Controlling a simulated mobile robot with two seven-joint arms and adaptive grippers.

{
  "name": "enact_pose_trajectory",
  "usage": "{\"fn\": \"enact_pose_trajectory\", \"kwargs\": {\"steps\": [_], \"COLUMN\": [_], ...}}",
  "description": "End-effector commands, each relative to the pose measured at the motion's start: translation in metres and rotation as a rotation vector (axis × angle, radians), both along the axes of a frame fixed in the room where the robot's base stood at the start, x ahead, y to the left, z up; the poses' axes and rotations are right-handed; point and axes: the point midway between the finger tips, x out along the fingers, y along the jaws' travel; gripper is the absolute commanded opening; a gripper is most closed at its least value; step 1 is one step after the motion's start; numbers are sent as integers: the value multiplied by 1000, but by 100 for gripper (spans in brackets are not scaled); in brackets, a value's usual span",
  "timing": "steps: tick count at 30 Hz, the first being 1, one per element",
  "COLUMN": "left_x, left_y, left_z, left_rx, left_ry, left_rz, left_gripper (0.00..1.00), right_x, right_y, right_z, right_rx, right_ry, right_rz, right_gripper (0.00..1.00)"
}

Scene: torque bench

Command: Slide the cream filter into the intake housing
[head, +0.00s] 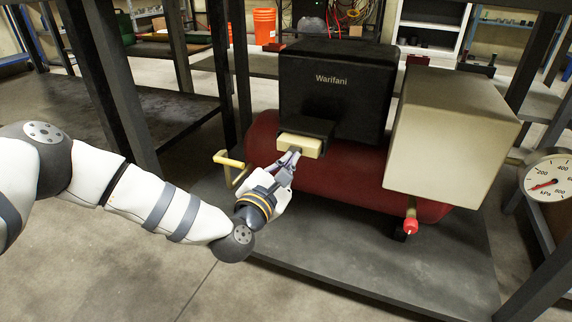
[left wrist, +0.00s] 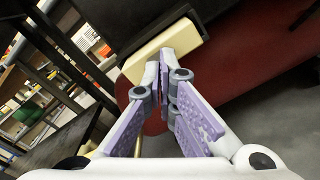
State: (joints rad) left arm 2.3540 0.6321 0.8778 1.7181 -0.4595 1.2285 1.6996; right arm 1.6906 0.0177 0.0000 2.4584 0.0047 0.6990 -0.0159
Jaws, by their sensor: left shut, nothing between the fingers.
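The cream filter (head: 301,145) is a pale block whose front end sticks out of the dark intake housing (head: 306,127) on the front of the black Warifani unit. The rest of it is hidden inside the housing. In the left wrist view the filter (left wrist: 163,50) lies tilted across the upper middle, under the dark housing edge. My left gripper (head: 291,159) is shut and empty, with its fingertips (left wrist: 164,68) right at the filter's front face. I cannot tell whether they touch it. My right gripper is not in view.
The black unit (head: 335,88) stands on a red tank (head: 350,171), beside a large beige box (head: 451,125). A yellow bent handle (head: 231,163) is left of the gripper. A red-tipped valve (head: 410,224) and a pressure gauge (head: 548,179) are at right. Dark frame posts stand at left.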

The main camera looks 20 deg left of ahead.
Motion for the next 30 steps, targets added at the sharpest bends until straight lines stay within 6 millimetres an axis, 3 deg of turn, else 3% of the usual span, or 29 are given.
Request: {"fn": "enact_pose_trajectory", "kwargs": {"steps": [30], "left_x": [21], "left_y": [-1], "left_z": [-1], "left_rx": [1], "left_ry": [-1], "left_rz": [1], "left_gripper": [0], "right_x": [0], "right_y": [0], "right_z": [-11], "right_rx": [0], "right_ry": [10], "right_rz": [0], "right_gripper": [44]}}
